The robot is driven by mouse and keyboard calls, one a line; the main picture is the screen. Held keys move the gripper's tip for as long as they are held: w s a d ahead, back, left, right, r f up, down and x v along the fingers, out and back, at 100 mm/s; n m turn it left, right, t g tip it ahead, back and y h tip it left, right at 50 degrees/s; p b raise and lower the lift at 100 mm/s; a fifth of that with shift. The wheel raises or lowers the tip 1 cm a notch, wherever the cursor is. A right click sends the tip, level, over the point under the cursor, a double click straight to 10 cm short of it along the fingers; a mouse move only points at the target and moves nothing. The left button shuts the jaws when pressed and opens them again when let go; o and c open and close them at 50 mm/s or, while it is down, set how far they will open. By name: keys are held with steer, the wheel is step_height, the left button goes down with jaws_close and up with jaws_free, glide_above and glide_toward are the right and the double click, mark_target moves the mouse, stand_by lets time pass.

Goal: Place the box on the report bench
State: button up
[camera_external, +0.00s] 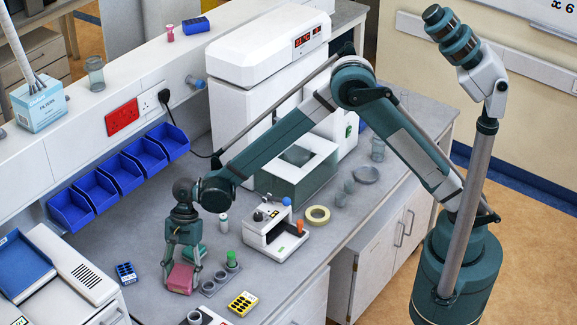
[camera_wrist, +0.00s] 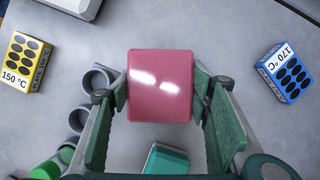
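A pink box (camera_external: 181,278) is at the front left part of the grey bench (camera_external: 120,235). In the wrist view the pink box (camera_wrist: 160,85) sits between the two green fingers of my gripper (camera_wrist: 160,88), with a fingertip against its left and right sides. My gripper (camera_external: 182,262) points down over it in the external view. Whether the box rests on the bench or is slightly raised is hard to tell. No label shows which surface is the report bench.
A holder with grey cups (camera_external: 215,282) and a green-capped tube stands close right of the box. A teal box (camera_wrist: 166,160) is close by. A yellow 150 °C block (camera_external: 243,303), a blue 170 °C block (camera_external: 126,273) and a white device (camera_external: 275,230) stand around.

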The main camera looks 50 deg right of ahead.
mark_target(182, 273)
steer(key=shift+c, duration=0.3)
steer(key=shift+r, duration=5)
